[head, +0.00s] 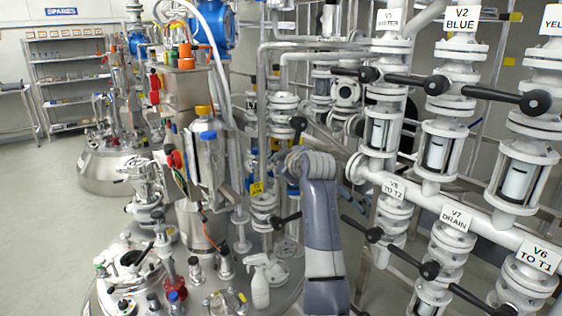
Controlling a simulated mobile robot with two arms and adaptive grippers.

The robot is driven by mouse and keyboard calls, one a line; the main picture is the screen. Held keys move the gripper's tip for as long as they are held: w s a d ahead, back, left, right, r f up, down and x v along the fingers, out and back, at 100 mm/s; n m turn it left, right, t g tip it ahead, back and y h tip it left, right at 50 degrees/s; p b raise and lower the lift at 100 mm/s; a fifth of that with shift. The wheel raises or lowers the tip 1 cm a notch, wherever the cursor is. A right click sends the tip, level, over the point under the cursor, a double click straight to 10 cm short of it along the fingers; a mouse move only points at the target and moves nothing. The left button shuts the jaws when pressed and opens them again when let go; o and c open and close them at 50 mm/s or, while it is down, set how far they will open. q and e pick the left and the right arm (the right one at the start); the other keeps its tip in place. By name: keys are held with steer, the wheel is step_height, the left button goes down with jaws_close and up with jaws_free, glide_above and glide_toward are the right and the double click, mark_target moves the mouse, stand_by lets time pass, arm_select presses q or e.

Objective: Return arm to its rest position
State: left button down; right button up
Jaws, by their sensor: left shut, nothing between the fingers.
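My left arm (322,225) rises from the bottom centre of the head view, with its ridged wrist at the top. My left gripper (292,163) is at the wrist's far left side, mostly hidden and small against the pipework behind it. It is shut with nothing in it. My right gripper is not in view.
Valves with black handles stand close on the right, including the V2 handle (490,94) and V7 handle (398,254). A steel reactor vessel with many fittings fills the centre left. A white spray bottle (259,283) stands on its lid. Open floor (40,225) lies at left.

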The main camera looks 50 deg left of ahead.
arm_select(q)
steer(key=shift+w+f, duration=0.1)
steer(key=shift+f, duration=0.05)
stand_by(0.5)
